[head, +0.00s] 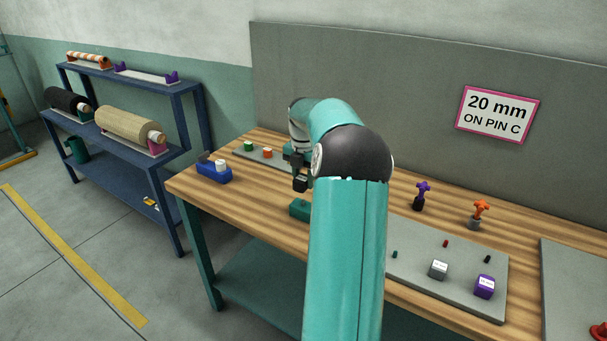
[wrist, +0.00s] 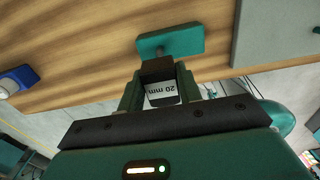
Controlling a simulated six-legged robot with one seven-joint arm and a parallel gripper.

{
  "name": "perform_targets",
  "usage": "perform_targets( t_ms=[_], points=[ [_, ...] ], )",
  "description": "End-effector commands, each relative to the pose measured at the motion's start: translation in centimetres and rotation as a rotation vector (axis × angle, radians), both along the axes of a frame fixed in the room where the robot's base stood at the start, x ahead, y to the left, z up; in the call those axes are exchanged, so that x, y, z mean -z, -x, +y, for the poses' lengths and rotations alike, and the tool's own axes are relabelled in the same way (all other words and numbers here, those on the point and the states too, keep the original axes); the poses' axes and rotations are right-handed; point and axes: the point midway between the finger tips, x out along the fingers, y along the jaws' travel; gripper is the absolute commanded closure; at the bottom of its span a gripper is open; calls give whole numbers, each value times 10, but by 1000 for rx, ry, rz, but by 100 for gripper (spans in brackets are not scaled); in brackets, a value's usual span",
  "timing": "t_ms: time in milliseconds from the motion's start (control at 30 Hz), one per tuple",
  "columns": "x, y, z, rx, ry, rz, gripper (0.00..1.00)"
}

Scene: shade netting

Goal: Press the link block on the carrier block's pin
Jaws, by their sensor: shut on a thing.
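My gripper (head: 297,172) is shut on a dark link block (wrist: 162,92) whose white label reads "20 mm" upside down in the wrist view. The block also shows in the head view (head: 300,185), held above the table. A teal block (head: 299,209), apparently the carrier block, lies on the wood just below it. In the wrist view the teal block (wrist: 188,40) shows a short stubby pin near its middle, just beyond the held block. The held block looks apart from the pin, but the exact gap is hard to tell.
A blue block (head: 214,173) with a white cylinder stands at the table's left. A grey mat (head: 425,293) bears a grey and a purple labelled block and small pegs. Purple (head: 422,194) and orange (head: 480,210) knobs stand behind. A sign (head: 497,114) reads "20 mm ON PIN C".

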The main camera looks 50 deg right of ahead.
Motion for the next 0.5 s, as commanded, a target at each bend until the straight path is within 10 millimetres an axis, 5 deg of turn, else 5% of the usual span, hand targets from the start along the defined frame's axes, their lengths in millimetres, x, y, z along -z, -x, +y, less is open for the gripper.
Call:
perform_targets(
  t_ms=[500],
  points=[
    [18,0,-1,1,0,1,100]
  ],
)
